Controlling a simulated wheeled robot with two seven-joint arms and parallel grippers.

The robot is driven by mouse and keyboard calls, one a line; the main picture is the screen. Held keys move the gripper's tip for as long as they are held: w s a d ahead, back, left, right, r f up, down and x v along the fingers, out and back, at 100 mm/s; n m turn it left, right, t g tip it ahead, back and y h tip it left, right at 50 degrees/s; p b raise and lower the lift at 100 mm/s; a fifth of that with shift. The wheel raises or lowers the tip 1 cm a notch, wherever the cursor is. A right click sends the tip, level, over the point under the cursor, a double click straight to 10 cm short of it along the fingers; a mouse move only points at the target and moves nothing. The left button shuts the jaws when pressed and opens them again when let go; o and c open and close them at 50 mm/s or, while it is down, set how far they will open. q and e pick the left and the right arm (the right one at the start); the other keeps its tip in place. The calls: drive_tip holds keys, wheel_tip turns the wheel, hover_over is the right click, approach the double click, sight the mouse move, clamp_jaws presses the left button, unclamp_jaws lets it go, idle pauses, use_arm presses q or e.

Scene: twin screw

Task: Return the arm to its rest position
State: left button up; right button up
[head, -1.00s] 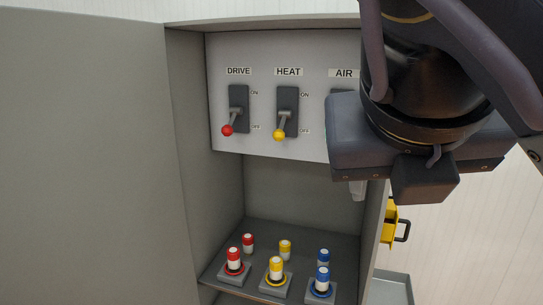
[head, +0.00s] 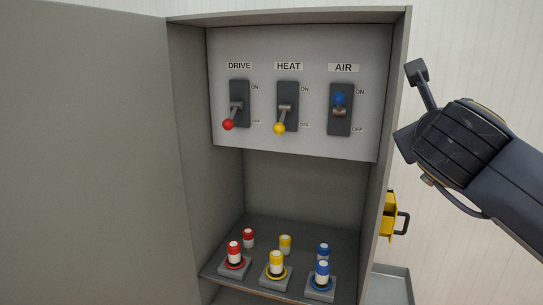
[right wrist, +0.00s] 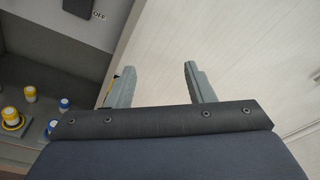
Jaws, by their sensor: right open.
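My right gripper (right wrist: 160,72) is open and empty in the right wrist view, its two fingers apart over pale wall. In the head view my right arm comes in from the right, and its hand is outside the cabinet, right of its side wall and clear of the switches. The cabinet (head: 398,60) stands open. The DRIVE switch's red lever (head: 229,124) and the HEAT switch's yellow lever (head: 279,127) point down at OFF. The AIR switch's blue lever (head: 340,99) is up at ON. My left gripper is not in view.
Red (head: 234,251), yellow (head: 276,262) and blue (head: 322,272) capped cylinders stand in bases on the cabinet's shelf, with another of each colour behind. A yellow part with a black handle (head: 403,223) sticks out from the right side. The open door (head: 85,150) fills the left.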

drive_tip(key=s+a+f+n+g+y+b, duration=0.1)
drive_tip(key=s+a+f+n+g+y, duration=0.1)
drive_tip(key=s+f+n, duration=0.6)
drive_tip(key=s+a+f+n+g+y, duration=0.1)
drive_tip(key=s+f+n+g+y, duration=0.3)
drive_tip(key=s+f+n, duration=0.4)
drive_tip(key=s+a+f+n+g+y+b, duration=0.1)
drive_tip(key=s+a+f+n+g+y, duration=0.1)
drive_tip(key=s+f+n, duration=0.7)
wheel_tip(320, 180, down, 17)
drive_tip(key=n+g+y, duration=0.1)
drive_tip(key=n+y, duration=0.1)
drive_tip(key=n, duration=0.5)
drive_tip(key=shift+a+b, duration=0.3)
drive_tip(key=shift+b, duration=0.05)
